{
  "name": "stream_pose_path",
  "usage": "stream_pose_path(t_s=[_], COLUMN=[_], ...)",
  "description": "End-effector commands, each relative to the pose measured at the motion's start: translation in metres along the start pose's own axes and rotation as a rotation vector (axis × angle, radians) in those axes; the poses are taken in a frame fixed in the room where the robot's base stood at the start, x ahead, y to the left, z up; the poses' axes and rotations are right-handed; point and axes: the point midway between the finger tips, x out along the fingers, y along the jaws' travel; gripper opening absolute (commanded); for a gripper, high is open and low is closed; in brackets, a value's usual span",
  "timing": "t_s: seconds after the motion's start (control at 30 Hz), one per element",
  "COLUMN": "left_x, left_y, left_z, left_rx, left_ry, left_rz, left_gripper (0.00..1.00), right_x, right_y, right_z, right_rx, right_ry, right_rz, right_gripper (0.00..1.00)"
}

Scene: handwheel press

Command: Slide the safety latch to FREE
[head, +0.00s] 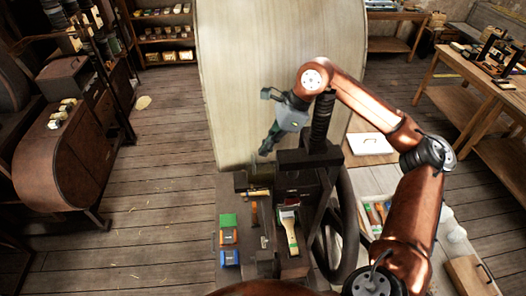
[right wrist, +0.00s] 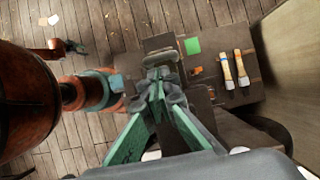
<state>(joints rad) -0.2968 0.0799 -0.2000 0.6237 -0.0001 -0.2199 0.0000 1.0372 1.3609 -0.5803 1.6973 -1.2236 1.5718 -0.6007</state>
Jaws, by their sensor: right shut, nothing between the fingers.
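The dark handwheel press (head: 295,160) stands at the centre of the head view, with a threaded spindle and a large dark wheel (head: 347,235) at its right. I cannot make out the safety latch for certain; a small upright orange part (head: 254,213) stands at the press's left side, and any FREE marking is too small to read. My right gripper (head: 266,148) is shut and empty, pointing down and left above the press's left part. In the right wrist view its green fingers (right wrist: 158,82) come together over dark press parts; contact cannot be told.
A brush (head: 291,230) lies on the press's near part. A large pale panel (head: 240,60) stands behind. A tray of tools (head: 378,212) is at right.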

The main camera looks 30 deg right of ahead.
Motion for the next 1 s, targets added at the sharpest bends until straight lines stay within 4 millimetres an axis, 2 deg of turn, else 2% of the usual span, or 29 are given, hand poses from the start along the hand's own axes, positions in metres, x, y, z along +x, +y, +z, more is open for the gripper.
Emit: stream_pose_path(t_s=[0.03,0.1,0.33,0.47,1.0], left_x=[-0.009,-0.015,-0.033,-0.035,-0.034], left_y=[0.000,0.000,-0.001,-0.001,-0.001], left_z=[-0.001,-0.001,0.001,0.002,0.002], left_rx=[0.000,0.000,-0.001,-0.001,-0.001], left_ry=[0.000,-0.001,-0.005,-0.007,-0.007], left_rz=[0.000,0.000,0.000,0.000,0.000], left_gripper=[0.40,0.40,0.40,0.40,0.40], right_x=[-0.014,-0.028,-0.065,-0.071,-0.069], right_y=[-0.001,-0.001,-0.003,-0.003,-0.003], right_z=[0.002,0.003,0.003,0.002,0.001], right_rx=[0.000,0.000,-0.002,-0.003,-0.003], right_ry=[0.000,-0.001,0.000,0.001,0.001], right_rz=[-0.002,-0.001,0.001,0.003,0.003], right_gripper=[0.00,0.00,0.00,0.00,0.00])
